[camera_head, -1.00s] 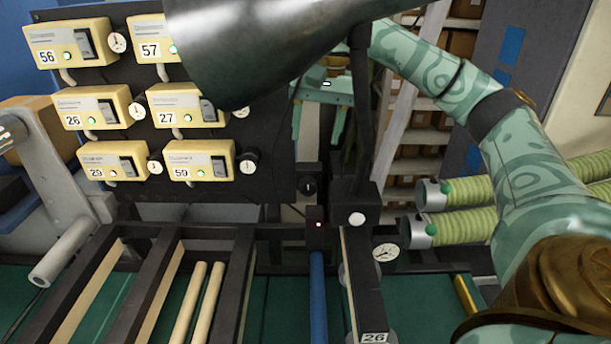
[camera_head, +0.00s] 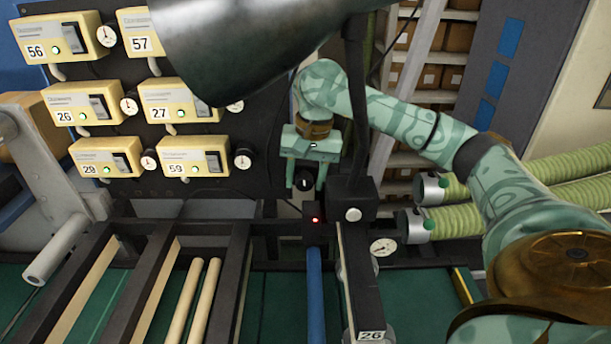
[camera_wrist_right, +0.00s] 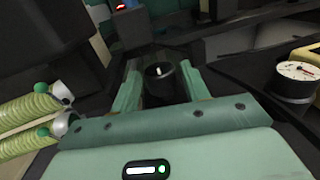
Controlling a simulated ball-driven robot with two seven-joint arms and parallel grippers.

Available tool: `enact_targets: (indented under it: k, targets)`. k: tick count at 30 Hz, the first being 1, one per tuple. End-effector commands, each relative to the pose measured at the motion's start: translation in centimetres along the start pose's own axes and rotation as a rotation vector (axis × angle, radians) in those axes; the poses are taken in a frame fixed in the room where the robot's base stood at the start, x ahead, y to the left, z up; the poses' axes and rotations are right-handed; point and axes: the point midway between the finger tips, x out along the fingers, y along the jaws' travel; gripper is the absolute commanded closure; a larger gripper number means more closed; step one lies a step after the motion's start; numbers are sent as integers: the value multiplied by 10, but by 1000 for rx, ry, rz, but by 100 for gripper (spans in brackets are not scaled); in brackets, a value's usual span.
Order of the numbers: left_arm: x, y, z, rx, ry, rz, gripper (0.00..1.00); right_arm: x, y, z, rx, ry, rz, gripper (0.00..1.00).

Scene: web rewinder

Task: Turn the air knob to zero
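A small black knob (camera_head: 304,183) with a white mark sits on the dark frame right of the panel of yellow boxes. I take it to be the air knob, but no label on it is readable. It also shows in the right wrist view (camera_wrist_right: 160,72), with its white mark pointing roughly up. My right gripper (camera_head: 306,187) is open, with one green finger on each side of the knob. In the right wrist view, gaps show between the knob and both fingers (camera_wrist_right: 160,85). My left gripper is out of view.
Yellow numbered boxes (camera_head: 184,155) with switches and small dials fill the panel at left. A dark lamp-like shape (camera_head: 250,40) hangs above. A round gauge (camera_head: 383,247) sits at lower right, near light-green ribbed hoses (camera_head: 470,222). A red light (camera_head: 315,220) glows below the knob.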

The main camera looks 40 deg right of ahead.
Motion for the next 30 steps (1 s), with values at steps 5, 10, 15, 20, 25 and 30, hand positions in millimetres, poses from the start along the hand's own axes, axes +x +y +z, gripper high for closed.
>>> enact_targets:
  k: [5, 10, 15, 20, 25, 30]
  targets:
    - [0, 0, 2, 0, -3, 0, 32, 0, 0, 0, 0, 0, 0, 89]
    - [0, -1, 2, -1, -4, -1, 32, -1, 0, 0, 0, 0, 7, 89]
    - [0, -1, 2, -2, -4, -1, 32, -1, -2, 0, -1, 3, 53, 89]
    - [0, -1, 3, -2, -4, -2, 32, -2, -4, 0, -3, 7, 144, 89]
    - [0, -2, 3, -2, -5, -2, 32, -2, -6, -1, -1, 11, 273, 89]
    - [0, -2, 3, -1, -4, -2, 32, -2, -8, -1, -1, 17, 400, 89]
